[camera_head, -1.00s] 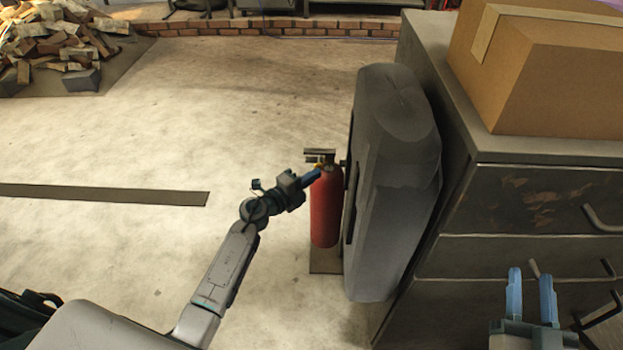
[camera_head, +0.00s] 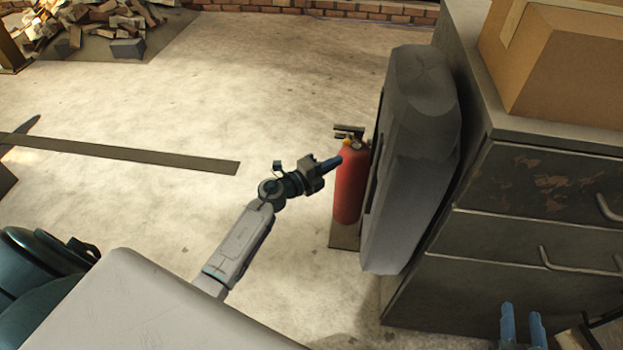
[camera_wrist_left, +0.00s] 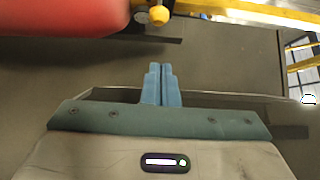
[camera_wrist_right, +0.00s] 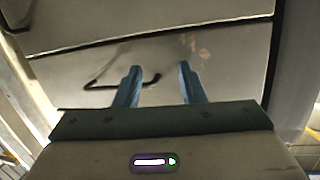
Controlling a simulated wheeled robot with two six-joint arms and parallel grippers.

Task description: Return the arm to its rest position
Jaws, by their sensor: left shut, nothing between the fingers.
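My left gripper (camera_head: 334,162) is shut and empty, just left of the red fire extinguisher (camera_head: 349,190) in the head view. In the left wrist view its blue fingers (camera_wrist_left: 161,85) are together, with the red extinguisher body (camera_wrist_left: 60,18) close at the top left. I cannot tell whether they touch. My right gripper (camera_head: 521,325) is at the bottom right of the head view, in front of the drawer cabinet. In the right wrist view its fingers (camera_wrist_right: 158,85) stand apart with nothing between them, facing a drawer front.
A grey padded case (camera_head: 420,165) stands between the extinguisher and the dark drawer cabinet (camera_head: 530,235). A cardboard box (camera_head: 560,65) sits on the cabinet. A rubble pile (camera_head: 85,25) lies far left. The concrete floor (camera_head: 260,90) is open left of the extinguisher.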

